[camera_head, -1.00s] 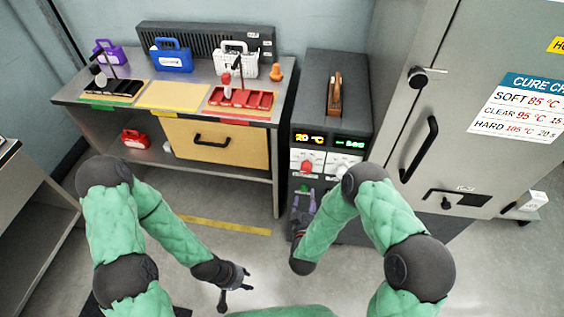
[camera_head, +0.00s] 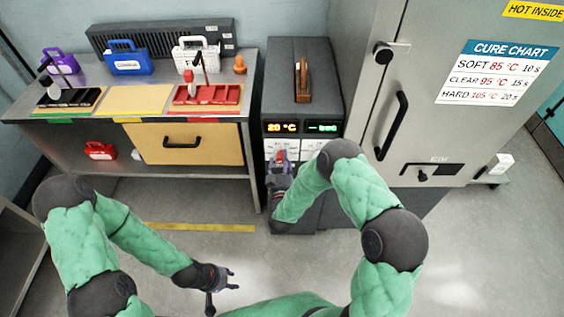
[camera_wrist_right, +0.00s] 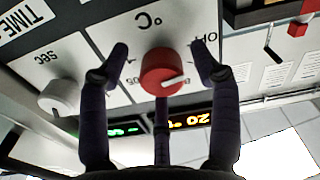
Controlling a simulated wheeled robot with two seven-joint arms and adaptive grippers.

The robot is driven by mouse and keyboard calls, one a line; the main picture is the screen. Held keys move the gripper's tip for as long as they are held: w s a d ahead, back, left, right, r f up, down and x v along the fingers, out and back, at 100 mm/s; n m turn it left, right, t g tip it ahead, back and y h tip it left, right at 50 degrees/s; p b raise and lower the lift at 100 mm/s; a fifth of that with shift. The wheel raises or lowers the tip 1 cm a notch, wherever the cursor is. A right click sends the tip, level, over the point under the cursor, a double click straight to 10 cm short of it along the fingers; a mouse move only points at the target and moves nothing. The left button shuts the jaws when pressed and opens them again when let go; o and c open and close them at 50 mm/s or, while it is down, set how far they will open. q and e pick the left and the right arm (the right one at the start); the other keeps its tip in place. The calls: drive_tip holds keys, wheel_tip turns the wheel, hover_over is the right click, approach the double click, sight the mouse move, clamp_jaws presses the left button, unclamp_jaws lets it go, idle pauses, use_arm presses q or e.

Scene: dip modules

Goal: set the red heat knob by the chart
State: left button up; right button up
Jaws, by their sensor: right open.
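The red heat knob (camera_wrist_right: 165,72) with a white pointer mark is on the white panel marked °C in the right wrist view. My right gripper (camera_wrist_right: 162,58) is open, with its fingers spread on both sides of the knob; contact cannot be told. In the head view my right gripper (camera_head: 280,165) is at the panel and mostly covers the knob. The temperature display (camera_head: 282,127) reads 20 °C. The cure chart (camera_head: 497,72) lists SOFT 85 °C, CLEAR 95 °C and HARD 105 °C. My left gripper (camera_head: 222,283) is open and empty above the floor.
A white time knob (camera_wrist_right: 60,97) sits beside the red one. The bench (camera_head: 60,130) at left holds purple, blue and white caddies and a red tray (camera_head: 207,97). The grey oven door (camera_head: 430,130) with a black handle stands to the right.

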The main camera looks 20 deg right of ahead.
drive_tip(key=shift+w+d, duration=0.1)
drive_tip(key=shift+w, duration=0.3)
drive_tip(key=shift+s, duration=0.1)
drive_tip(key=c, duration=1.1)
